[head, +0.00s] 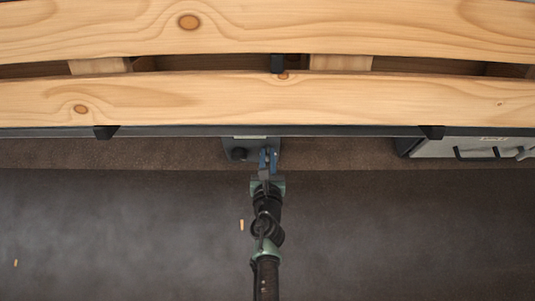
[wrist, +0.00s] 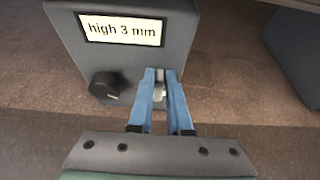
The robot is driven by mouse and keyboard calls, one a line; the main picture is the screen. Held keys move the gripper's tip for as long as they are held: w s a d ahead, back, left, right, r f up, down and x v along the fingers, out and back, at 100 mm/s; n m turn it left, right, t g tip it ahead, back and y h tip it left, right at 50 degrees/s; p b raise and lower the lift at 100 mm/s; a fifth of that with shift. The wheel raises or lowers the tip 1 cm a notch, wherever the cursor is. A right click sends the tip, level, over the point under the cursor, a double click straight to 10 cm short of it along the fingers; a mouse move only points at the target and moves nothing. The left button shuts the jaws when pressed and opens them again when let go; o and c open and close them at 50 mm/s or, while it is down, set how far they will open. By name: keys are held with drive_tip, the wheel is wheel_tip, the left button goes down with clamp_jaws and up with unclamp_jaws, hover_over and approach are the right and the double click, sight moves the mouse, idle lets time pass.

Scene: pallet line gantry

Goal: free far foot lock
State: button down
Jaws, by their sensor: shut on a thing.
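A grey foot unit (head: 231,144) sits under the front edge of the wooden pallet in the head view. In the wrist view the grey foot unit (wrist: 66,62) carries a label (wrist: 122,29) reading "high 3 mm". A black round knob (wrist: 106,86) is at its lower left. A small pale metal tab (wrist: 160,88), apparently the foot lock, is at its lower right. My gripper (wrist: 161,74) has blue fingers and is shut on this tab. The fingers hide part of it. In the head view my gripper (head: 268,153) reaches the right side of the foot.
Wooden pallet boards (head: 200,100) span the view above a dark rail (head: 340,130). A grey unit with black handles (head: 465,147) stands at the right. Small wood chips (head: 242,225) lie on the dark floor (head: 110,230), which is otherwise clear.

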drive_tip(key=m+y+b, duration=0.1)
drive_tip(key=m, duration=0.1)
drive_tip(key=d+m+y+b, duration=0.1)
drive_tip(key=m+y, duration=0.1)
drive_tip(key=d+f+m+y+b, duration=0.1)
drive_tip(key=m+b, duration=0.1)
drive_tip(key=shift+m+t, duration=0.3)
drive_tip(key=shift+t, duration=0.1)
drive_tip(key=shift+d+f+m+t+y+b, duration=0.1)
drive_tip(key=shift+f+m+t+y+b, duration=0.3)
drive_tip(key=shift+m, duration=0.75)
drive_tip(key=shift+d+f+m+t+y+b, duration=0.1)
drive_tip(key=shift+m+t+y+b, duration=0.4)
drive_tip(key=shift+m, duration=0.6)
drive_tip(key=shift+d+f+m+t+y+b, duration=0.2)
drive_tip(key=shift+m+y, duration=0.4)
drive_tip(key=shift+m, duration=0.55)
drive_tip(key=shift+a, duration=0.2)
drive_tip(key=c, duration=0.9)
unclamp_jaws()
drive_tip(key=shift+o, duration=0.2)
